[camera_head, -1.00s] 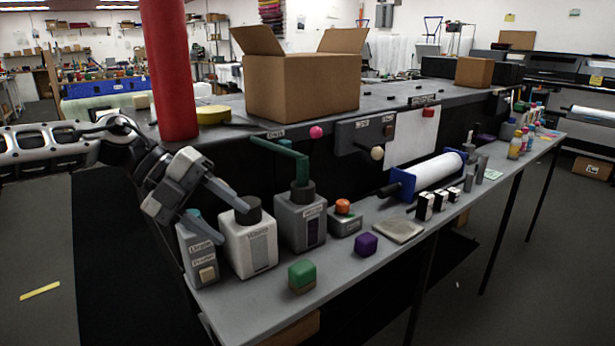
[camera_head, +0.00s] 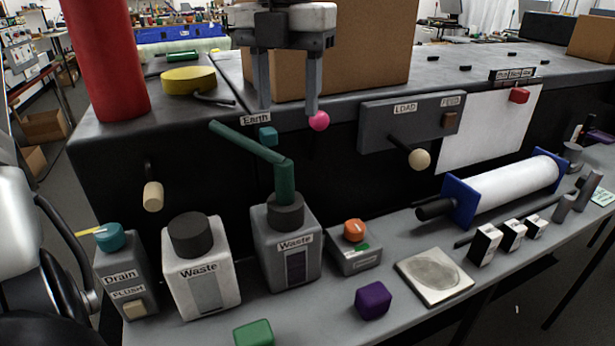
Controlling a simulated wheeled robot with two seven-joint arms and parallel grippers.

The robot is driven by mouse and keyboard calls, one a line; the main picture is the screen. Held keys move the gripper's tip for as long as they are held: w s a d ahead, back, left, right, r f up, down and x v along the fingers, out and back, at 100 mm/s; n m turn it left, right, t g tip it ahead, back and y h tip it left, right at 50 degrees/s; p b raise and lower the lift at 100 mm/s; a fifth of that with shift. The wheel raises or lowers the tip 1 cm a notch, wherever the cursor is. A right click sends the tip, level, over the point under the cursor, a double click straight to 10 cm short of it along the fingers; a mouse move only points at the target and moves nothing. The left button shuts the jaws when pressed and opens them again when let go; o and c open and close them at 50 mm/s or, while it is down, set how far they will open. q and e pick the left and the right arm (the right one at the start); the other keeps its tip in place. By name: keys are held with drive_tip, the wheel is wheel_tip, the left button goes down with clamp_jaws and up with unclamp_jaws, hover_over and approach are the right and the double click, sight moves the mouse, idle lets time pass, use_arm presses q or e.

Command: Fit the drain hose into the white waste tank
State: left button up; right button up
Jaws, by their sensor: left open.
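The white waste tank (camera_head: 181,289) stands on the grey bench with a dark round cap (camera_head: 192,235) on top. The grey waste tank (camera_head: 264,256) stands to its right, labelled Waste. The green drain hose (camera_head: 248,142) stands in the grey tank's dark cap (camera_head: 286,211); it rises from there and bends up to the left. My left gripper (camera_head: 287,111) is open and empty, its fingers pointing down above the hose's bend and apart from it. Its right fingertip overlaps a pink knob (camera_head: 319,121); I cannot tell whether they touch. My right gripper is not in view.
A green block (camera_head: 253,334), purple block (camera_head: 373,300) and orange-knobbed box (camera_head: 357,262) sit nearby. A tan-ended lever (camera_head: 153,196) projects from the machine front. A red column (camera_head: 105,60) rises at left.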

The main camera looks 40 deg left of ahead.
sight(285, 164)
use_arm(q)
drive_tip(key=f, duration=0.2)
drive_tip(key=s+f, duration=0.1)
drive_tip(key=f, duration=0.1)
wheel_tip(285, 164, down, 4)
drive_tip(key=shift+w+f, duration=0.1)
drive_tip(key=shift+f, duration=0.1)
drive_tip(key=shift+a+f+p, duration=0.1)
drive_tip(key=shift+f+p, duration=0.2)
drive_tip(key=shift+f, duration=0.55)
drive_tip(key=f, duration=0.2)
drive_tip(key=f+p, duration=0.1)
drive_tip(key=shift+a+f, duration=0.25)
drive_tip(key=shift+f, duration=0.4)
drive_tip(key=shift+w, duration=0.1)
drive_tip(key=c, duration=1.1)
use_arm(e)
drive_tip(key=shift+s, duration=0.75)
